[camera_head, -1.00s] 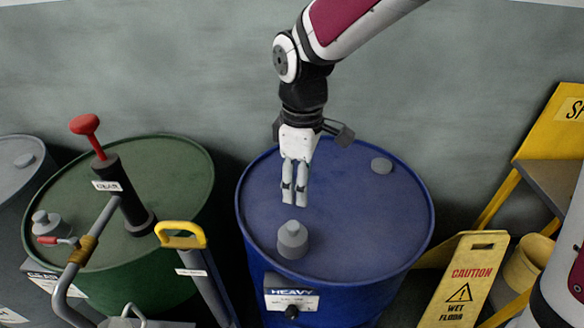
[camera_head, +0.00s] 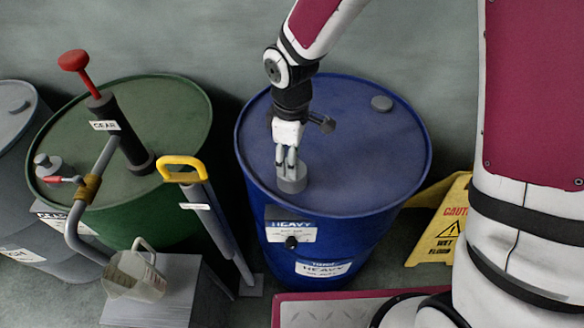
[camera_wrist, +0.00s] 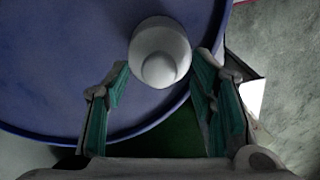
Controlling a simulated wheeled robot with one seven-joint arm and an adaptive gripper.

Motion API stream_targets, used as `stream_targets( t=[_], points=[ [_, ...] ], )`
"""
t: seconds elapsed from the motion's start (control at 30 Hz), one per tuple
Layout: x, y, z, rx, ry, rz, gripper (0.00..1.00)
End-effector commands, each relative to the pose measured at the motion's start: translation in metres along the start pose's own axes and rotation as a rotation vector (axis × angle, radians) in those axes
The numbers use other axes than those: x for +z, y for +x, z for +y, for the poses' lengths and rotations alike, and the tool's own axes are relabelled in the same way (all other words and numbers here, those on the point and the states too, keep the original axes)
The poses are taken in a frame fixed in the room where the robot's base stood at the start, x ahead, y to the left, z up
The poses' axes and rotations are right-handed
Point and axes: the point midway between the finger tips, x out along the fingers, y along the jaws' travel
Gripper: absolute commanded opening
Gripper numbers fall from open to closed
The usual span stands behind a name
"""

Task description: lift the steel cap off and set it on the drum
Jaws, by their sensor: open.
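The steel cap (camera_head: 292,184) sits on the front part of the blue drum's top. The blue drum (camera_head: 362,150) carries a HEAVY label on its front. My gripper (camera_head: 287,166) points down at the cap from above. In the wrist view the cap (camera_wrist: 160,52) shows as a round grey piece with a smaller knob, just ahead of and between the two green-padded fingers (camera_wrist: 163,75). The fingers are apart and open, with the cap not gripped. Whether either finger touches the cap cannot be told.
A green drum (camera_head: 75,130) with a red-handled pump (camera_head: 103,112) stands to the left. A yellow-handled tool (camera_head: 185,170) stands between the drums. A clear jug (camera_head: 135,275) rests on a grey stand (camera_head: 180,295). A yellow caution sign (camera_head: 447,225) is at right. The drum's back top is mostly clear.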

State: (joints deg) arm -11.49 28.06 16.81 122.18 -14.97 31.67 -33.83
Motion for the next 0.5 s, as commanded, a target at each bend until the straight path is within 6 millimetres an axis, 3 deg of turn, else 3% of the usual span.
stream_targets(
  t=[0.13,0.4,0.5],
  points=[
    [0.001,0.015,0.0,-0.001,0.0,-0.001,0.51],
    [0.001,0.018,0.001,0.001,0.001,0.0,0.51],
    [0.001,0.018,0.001,0.001,0.001,0.0,0.3]
  ],
)
